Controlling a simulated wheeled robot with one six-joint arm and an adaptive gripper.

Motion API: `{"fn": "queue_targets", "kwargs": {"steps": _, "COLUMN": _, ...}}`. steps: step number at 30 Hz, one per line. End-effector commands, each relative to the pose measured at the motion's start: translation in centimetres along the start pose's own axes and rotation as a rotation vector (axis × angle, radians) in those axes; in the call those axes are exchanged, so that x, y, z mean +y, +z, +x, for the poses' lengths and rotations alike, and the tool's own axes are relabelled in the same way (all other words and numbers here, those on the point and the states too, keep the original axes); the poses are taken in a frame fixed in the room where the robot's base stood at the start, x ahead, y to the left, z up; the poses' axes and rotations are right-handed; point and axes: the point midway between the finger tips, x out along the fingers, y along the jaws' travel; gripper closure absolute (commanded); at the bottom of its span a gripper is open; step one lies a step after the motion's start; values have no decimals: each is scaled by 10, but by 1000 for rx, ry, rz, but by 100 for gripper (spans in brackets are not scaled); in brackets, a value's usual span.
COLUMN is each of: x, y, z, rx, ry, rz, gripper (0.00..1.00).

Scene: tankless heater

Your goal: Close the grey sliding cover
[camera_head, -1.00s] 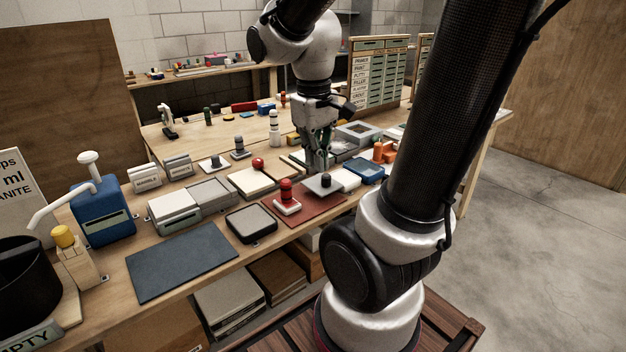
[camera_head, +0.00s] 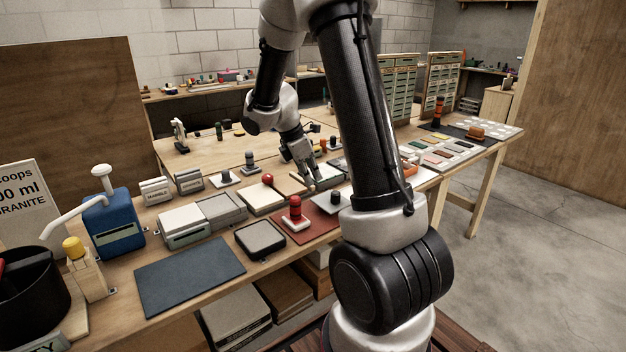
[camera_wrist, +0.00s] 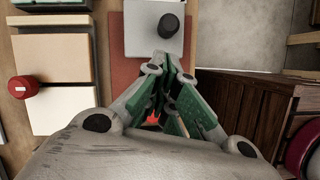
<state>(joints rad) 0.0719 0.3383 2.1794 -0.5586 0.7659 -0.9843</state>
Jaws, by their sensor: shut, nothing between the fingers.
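A flat grey plate with a black knob (camera_head: 323,202) lies at the edge of a red-brown mat (camera_head: 301,232); it looks like the grey cover, though I cannot be sure. In the wrist view the grey plate (camera_wrist: 139,40) shows at the top, its round black knob (camera_wrist: 169,25) standing up near its right side. My gripper (camera_head: 311,186) is shut and empty, pointing down beside the plate in the head view. In the wrist view its closed fingers (camera_wrist: 166,64) overlap the plate's lower right edge. I cannot tell whether they touch it. My arm hides part of the bench to the right.
A red-knobbed block (camera_head: 296,215) stands on the mat. A cream-lidded box (camera_head: 262,196) with a red ball knob is to the left. A box with white and grey tops (camera_head: 220,208), a black-rimmed tray (camera_head: 260,240) and a dark mat (camera_head: 190,275) lie further left.

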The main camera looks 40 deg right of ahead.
Motion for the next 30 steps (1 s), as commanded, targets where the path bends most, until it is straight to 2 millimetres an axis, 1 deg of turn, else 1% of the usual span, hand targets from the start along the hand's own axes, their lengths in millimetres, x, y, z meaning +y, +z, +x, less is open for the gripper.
{"fn": "queue_targets", "kwargs": {"steps": 1, "x": -2, "y": 0, "z": 11, "rx": -1, "ry": -6, "rz": -1, "gripper": 100}}
{"fn": "queue_targets", "kwargs": {"steps": 6, "x": -2, "y": 0, "z": 43, "rx": -1, "ry": -6, "rz": 1, "gripper": 100}}
{"fn": "queue_targets", "kwargs": {"steps": 9, "x": -2, "y": 0, "z": 58, "rx": 0, "ry": -5, "rz": 2, "gripper": 100}}
{"fn": "queue_targets", "kwargs": {"steps": 12, "x": -1, "y": 0, "z": 69, "rx": -1, "ry": -4, "rz": 3, "gripper": 100}}
{"fn": "queue_targets", "kwargs": {"steps": 17, "x": -1, "y": 0, "z": 77, "rx": 0, "ry": -2, "rz": 3, "gripper": 100}}
{"fn": "queue_targets", "kwargs": {"steps": 26, "x": -1, "y": 0, "z": 77, "rx": 0, "ry": -1, "rz": 3, "gripper": 100}}
{"fn": "queue_targets", "kwargs": {"steps": 28, "x": 0, "y": 2, "z": 78, "rx": 0, "ry": -2, "rz": 5, "gripper": 100}}
{"fn": "queue_targets", "kwargs": {"steps": 30, "x": 2, "y": 11, "z": 82, "rx": 1, "ry": -2, "rz": 7, "gripper": 100}}
